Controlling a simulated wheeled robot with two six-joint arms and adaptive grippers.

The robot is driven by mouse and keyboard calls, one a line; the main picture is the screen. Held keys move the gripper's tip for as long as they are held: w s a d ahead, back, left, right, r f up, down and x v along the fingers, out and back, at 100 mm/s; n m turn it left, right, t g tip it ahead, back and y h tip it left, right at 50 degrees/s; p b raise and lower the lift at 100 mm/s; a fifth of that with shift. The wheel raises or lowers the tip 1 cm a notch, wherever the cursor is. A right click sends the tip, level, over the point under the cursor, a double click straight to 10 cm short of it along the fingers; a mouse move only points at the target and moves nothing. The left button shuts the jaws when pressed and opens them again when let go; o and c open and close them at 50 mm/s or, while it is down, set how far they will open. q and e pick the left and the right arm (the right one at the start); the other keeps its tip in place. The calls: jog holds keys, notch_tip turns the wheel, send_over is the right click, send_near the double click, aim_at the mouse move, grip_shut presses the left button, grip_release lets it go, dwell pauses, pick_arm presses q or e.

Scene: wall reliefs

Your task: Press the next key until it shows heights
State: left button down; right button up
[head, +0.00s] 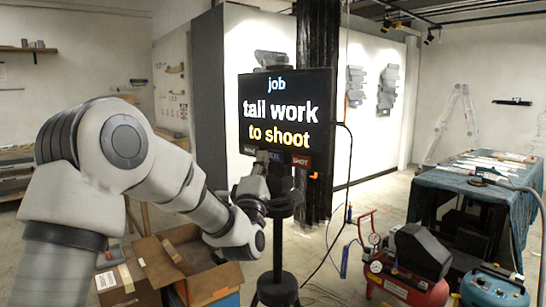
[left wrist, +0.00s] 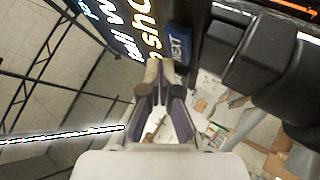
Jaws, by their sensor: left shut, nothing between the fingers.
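A black screen (head: 287,110) on a stand reads "job", "tall work" and "to shoot". Below its text is a row of keys: a dark one at the left, the blue next key (head: 275,157) and a red key marked SHOT (head: 300,161). My left gripper (head: 262,157) is shut and empty, up at the bottom edge of the screen by the next key, and hides part of the row. In the left wrist view the next key (left wrist: 178,43) shows just beyond the fingertips (left wrist: 159,68). I cannot tell whether they touch it. My right gripper is not in view.
The black stand (head: 278,250) carries the screen. Cardboard boxes (head: 190,265) stand below my left arm. A red compressor (head: 405,280) and a table with a dark cloth (head: 475,190) are at the right. Grey reliefs (head: 388,90) hang on the white wall behind.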

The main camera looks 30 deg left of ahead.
pick_arm(q)
jog(key=shift+w, duration=0.1)
jog(key=shift+w+d+b, duration=0.15)
jog(key=shift+w+b, duration=0.15)
jog(key=shift+w, duration=0.4)
dwell(0.9)
jog(key=shift+s+f+b, duration=0.1)
jog(key=shift+s+b, duration=0.2)
jog(key=shift+b, duration=0.25)
jog(key=shift+s+b, duration=0.3)
jog(key=shift+s, duration=0.25)
